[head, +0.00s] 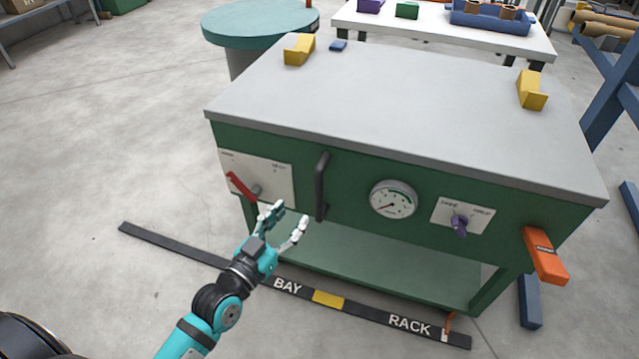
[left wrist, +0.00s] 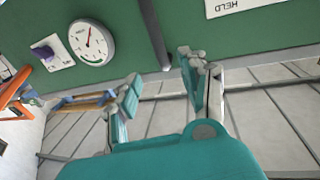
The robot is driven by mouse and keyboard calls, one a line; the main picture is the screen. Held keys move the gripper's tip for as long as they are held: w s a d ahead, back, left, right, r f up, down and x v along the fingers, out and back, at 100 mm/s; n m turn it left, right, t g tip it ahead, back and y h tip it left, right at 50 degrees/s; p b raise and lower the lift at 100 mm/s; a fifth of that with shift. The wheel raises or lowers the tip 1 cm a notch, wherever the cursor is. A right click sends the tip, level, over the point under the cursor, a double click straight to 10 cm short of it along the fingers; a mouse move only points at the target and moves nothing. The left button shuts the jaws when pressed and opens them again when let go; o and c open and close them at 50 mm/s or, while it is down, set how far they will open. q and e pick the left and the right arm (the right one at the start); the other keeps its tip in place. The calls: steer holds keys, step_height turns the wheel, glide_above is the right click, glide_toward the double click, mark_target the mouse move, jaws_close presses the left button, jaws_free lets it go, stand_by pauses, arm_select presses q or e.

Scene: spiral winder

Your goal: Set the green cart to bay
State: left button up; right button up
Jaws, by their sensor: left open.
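The green cart (head: 350,228) has a grey top (head: 400,110) and stands behind a dark floor strip (head: 180,246) marked BAY (head: 287,286) and RACK (head: 409,324). A small orange pointer (head: 449,320) at the cart's lower right is by the RACK end. A black upright handle (head: 321,187) is on the cart's front, and it also shows in the left wrist view (left wrist: 154,35). My left gripper (head: 287,217) is open and empty, just left of and below the handle. In the left wrist view its fingertips (left wrist: 160,75) straddle the handle's end; contact is unclear.
The cart's front also bears a red lever (head: 241,187), a dial gauge (head: 394,199), a purple knob (head: 460,222) and an orange lever (head: 544,256). A round teal table (head: 258,22) and a white table (head: 440,30) stand behind. The floor at left is clear.

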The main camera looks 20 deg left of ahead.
mark_target(316, 186)
arm_select(q)
steer(key=b+x, duration=0.1)
steer(key=x, duration=1)
steer(key=shift+w+d, duration=0.1)
steer(key=shift+w, duration=0.15)
steer(key=shift+w+d, duration=0.15)
steer(key=shift+w, duration=0.3)
arm_select(e)
steer(key=shift+w+v, duration=0.15)
steer(key=shift+v, duration=0.7)
steer(key=shift+w+v, duration=0.15)
steer(key=shift+v, duration=0.75)
steer(key=shift+w+v, duration=0.2)
steer(key=shift+v, duration=0.65)
steer(key=shift+r, duration=0.15)
arm_select(q)
jaws_close()
steer(key=shift+f, duration=0.25)
arm_select(e)
steer(key=shift+d, duration=0.1)
